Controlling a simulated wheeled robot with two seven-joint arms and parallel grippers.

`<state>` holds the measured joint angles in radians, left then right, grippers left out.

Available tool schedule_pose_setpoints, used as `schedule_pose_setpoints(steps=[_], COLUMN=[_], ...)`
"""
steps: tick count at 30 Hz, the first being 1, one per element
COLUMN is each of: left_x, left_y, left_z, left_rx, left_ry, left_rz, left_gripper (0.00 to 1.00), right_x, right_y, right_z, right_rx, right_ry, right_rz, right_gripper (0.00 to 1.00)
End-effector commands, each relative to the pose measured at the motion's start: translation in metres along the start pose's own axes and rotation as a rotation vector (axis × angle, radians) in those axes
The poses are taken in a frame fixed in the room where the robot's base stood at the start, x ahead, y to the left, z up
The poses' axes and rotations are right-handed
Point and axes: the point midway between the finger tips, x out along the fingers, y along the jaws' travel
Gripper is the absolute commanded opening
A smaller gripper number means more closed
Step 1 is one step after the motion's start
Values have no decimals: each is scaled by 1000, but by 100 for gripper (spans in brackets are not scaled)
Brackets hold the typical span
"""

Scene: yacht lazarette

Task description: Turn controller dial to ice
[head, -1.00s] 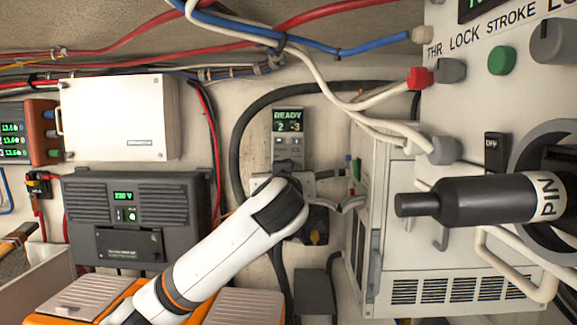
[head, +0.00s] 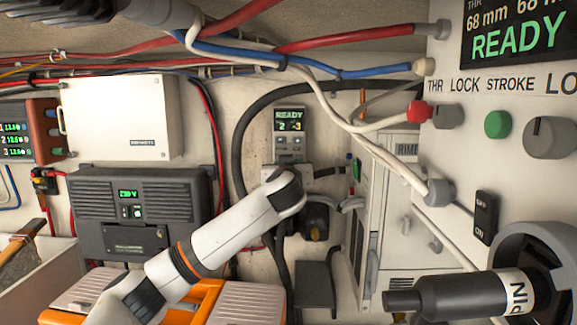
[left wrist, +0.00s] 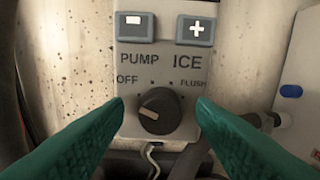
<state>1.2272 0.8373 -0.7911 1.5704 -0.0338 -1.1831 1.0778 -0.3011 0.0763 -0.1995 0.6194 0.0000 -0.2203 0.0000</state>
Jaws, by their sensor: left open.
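The controller (head: 290,125) is a slim grey unit on the back wall with a lit READY screen, seen in the head view. Its black dial (left wrist: 160,111) shows in the left wrist view, below the PUMP and ICE labels, with OFF at its left and FLUSH at its right. A pale mark is on the knob; I cannot tell exactly where it points. My left gripper (left wrist: 160,104) is open, its two green fingertips on either side of the dial, apparently with gaps. In the head view my left wrist hides the dial. My right gripper is not in view.
A large white panel (head: 540,105) with knobs and a black PIN cylinder (head: 450,296) crowds the right foreground. White cables (head: 345,122) hang between it and the controller. A dark charger box (head: 140,212) and white cabinet (head: 115,118) are at left.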

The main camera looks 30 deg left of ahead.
Motion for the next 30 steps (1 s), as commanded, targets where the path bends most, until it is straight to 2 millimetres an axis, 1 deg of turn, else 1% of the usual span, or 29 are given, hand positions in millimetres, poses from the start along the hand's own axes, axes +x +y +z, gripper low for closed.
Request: schedule_pose_setpoints(steps=[1,9,14,20,27,30], left_x=[0,0,0,0,0,0], left_y=[0,0,0,0,0,-1], left_z=[0,0,-1,-3,-4,-3], left_rx=[0,0,6,57,214,304], left_ry=[0,0,1,3,4,4], left_rz=[0,0,0,0,0,0], left_gripper=[49,6,6,6,6,6], right_x=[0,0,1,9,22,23], right_y=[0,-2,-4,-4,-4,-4], right_z=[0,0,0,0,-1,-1], right_rx=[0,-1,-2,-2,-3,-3], right_ry=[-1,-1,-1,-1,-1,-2], right_rz=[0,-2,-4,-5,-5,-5], right_gripper=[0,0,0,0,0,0])
